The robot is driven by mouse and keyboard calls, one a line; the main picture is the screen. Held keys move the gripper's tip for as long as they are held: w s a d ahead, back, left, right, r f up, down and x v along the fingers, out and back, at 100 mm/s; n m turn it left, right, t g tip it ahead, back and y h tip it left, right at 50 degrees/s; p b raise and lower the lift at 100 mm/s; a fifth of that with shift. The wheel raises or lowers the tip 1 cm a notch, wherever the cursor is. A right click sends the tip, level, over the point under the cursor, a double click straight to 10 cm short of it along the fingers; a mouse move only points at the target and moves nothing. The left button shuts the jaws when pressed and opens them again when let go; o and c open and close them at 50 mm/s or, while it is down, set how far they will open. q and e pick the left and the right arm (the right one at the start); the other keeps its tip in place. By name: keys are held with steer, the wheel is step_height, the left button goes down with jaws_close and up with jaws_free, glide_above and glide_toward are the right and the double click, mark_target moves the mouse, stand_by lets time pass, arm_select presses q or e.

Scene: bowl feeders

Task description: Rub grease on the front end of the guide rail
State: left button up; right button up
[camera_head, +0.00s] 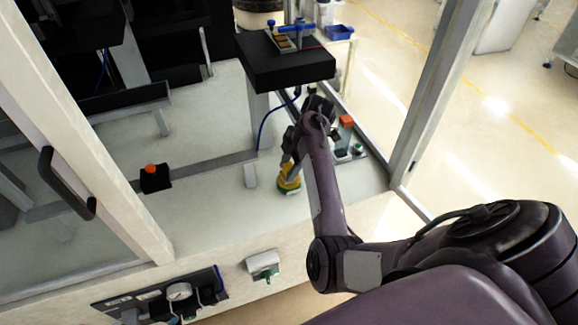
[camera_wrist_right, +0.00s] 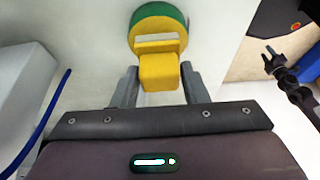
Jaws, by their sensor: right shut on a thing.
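My right gripper (camera_head: 289,158) reaches down inside the open machine frame. It is shut on the yellow handle of a green and yellow tool (camera_head: 289,184), probably the grease applicator. In the right wrist view the handle (camera_wrist_right: 160,72) sits between the two fingers, and the round green head (camera_wrist_right: 159,20) lies beyond them. The tool is at or close to the pale machine bed; whether it touches is unclear. A long grey bar (camera_head: 210,162) runs across the bed to its left; I cannot tell whether this is the guide rail.
A black block (camera_head: 285,62) on a grey post stands behind my gripper, with a blue cable beside it. A black box with an orange button (camera_head: 155,177) sits left. Frame posts (camera_head: 432,95) bound the opening. The pale bed (camera_head: 215,205) has clear room.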

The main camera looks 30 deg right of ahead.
mark_target(289, 166)
steer(key=shift+f, duration=0.5)
stand_by(0.4)
steer(key=shift+f, duration=0.1)
stand_by(1.5)
step_height(289, 166, up, 7)
steer(key=p, duration=0.7)
stand_by(0.6)
step_height(289, 166, down, 7)
steer(key=b, duration=0.7)
